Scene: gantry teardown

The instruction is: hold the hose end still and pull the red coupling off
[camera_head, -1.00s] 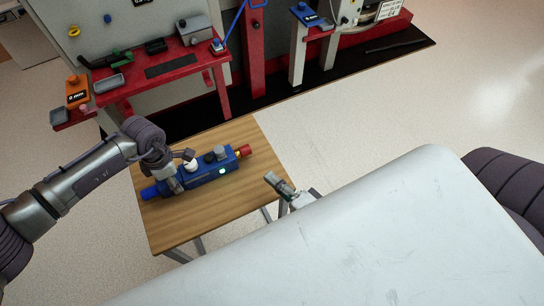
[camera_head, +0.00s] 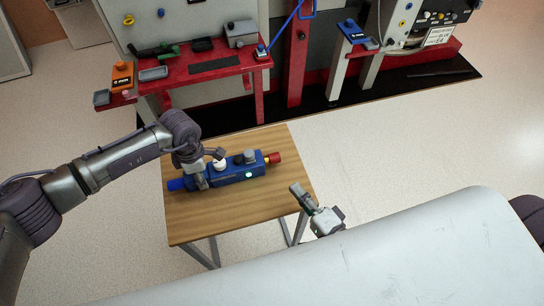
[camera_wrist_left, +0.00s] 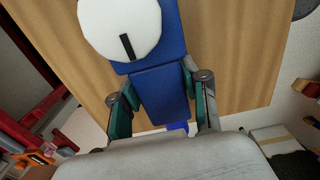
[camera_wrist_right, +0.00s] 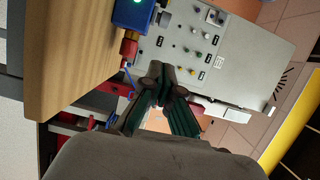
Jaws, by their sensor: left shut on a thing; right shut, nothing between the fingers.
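A long blue body (camera_head: 235,172) lies on a wooden table. It carries a white knob (camera_head: 219,164), a grey knob (camera_head: 250,156) and a green light. The red coupling (camera_head: 274,158) is at its right end, with a brass-coloured ring beside it. My left gripper (camera_head: 195,178) is shut on the blue body near its left end; the left wrist view shows the fingers on both sides of the blue block (camera_wrist_left: 162,92). My right gripper (camera_head: 294,188) is shut and empty near the table's right edge, apart from the coupling. In the right wrist view, the coupling (camera_wrist_right: 128,50) is left of the fingertips (camera_wrist_right: 163,78).
The wooden table (camera_head: 250,212) has bare room in front of the blue body. A red bench (camera_head: 180,75) with trays and tools stands behind it. A large pale surface (camera_head: 400,250) fills the lower right, below my right gripper. Open floor lies right of the table.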

